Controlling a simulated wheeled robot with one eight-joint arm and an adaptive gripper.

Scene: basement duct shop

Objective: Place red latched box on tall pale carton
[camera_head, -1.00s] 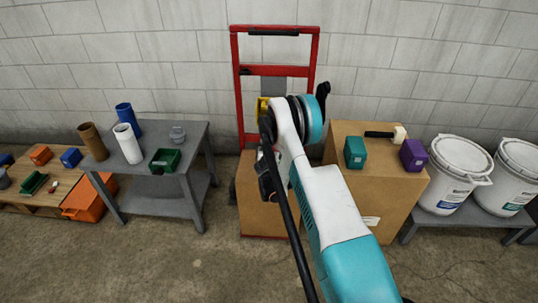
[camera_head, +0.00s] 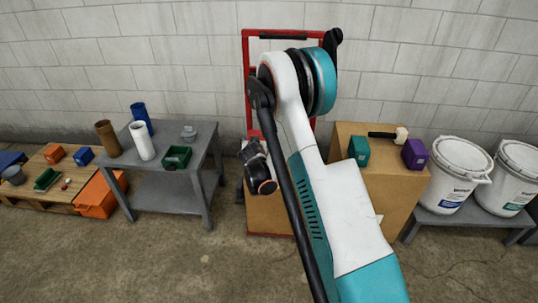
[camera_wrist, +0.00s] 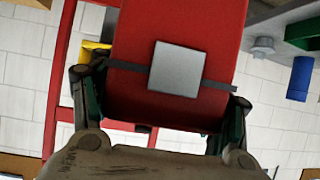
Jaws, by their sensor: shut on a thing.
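The red latched box (camera_wrist: 180,30) fills the upper middle of the wrist view, with a grey latch plate (camera_wrist: 175,69) and a dark strap across it. My gripper (camera_wrist: 160,108) is shut on it, one finger at each side. In the head view my arm hides the box and the gripper. A tan carton (camera_head: 268,215) stands behind my arm at the red hand truck, its top hidden. Another tall tan carton (camera_head: 372,195) stands to its right. I cannot tell by colour which is the pale one.
White buckets (camera_head: 459,172) stand on a low bench at right. A grey table (camera_head: 185,142) with tubes is left. The red hand truck (camera_head: 246,80) rises behind my arm.

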